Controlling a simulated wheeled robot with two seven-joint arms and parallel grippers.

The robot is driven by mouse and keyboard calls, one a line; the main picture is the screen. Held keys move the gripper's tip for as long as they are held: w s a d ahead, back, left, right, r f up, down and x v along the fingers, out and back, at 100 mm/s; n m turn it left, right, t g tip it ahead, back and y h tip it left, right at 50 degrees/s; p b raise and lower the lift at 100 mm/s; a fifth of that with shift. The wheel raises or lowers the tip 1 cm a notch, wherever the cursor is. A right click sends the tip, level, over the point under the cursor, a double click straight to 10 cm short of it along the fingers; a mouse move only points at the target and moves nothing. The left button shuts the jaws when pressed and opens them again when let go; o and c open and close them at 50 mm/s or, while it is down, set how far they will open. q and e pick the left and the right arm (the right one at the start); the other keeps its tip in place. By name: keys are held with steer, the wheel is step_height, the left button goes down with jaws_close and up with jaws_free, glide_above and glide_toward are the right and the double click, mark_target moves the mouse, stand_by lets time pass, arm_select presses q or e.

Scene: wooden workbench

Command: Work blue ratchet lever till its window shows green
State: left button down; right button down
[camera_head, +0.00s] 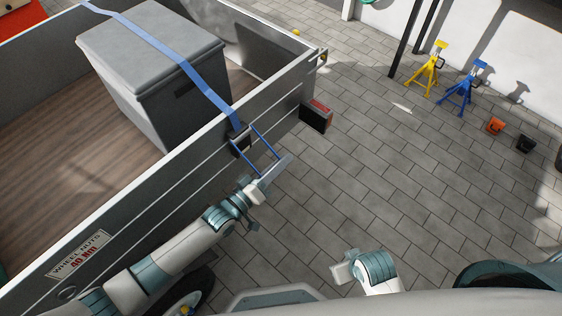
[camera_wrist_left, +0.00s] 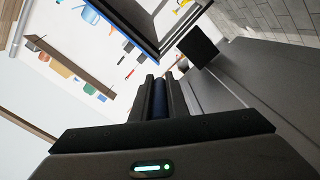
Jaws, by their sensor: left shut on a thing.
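The blue ratchet lever (camera_head: 262,147) hangs out from a dark ratchet body (camera_head: 241,140) on the outer side of the trailer wall. My left gripper (camera_head: 275,170) is at the lever's outer end. In the left wrist view the two dark fingers (camera_wrist_left: 158,98) are shut on a blue bar of the lever (camera_wrist_left: 160,98). The ratchet's window cannot be made out in either view. Part of my right arm, with its pale end (camera_head: 345,270), shows at the bottom; its finger opening cannot be made out.
A blue strap (camera_head: 165,50) runs over a grey lidded box (camera_head: 150,55) in the trailer (camera_head: 150,180). A black and red box (camera_head: 316,115) is at the trailer's corner. Yellow (camera_head: 427,70) and blue (camera_head: 464,88) stands are farther right. Paved floor right of the trailer is mostly clear.

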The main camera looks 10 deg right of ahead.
arm_select(q)
steer(key=c, duration=1.7)
jaws_free()
steer(key=shift+a, duration=0.1)
steer(key=shift+v, duration=8.7)
arm_select(e)
steer(key=shift+v, duration=0.8)
steer(key=shift+f, duration=0.1)
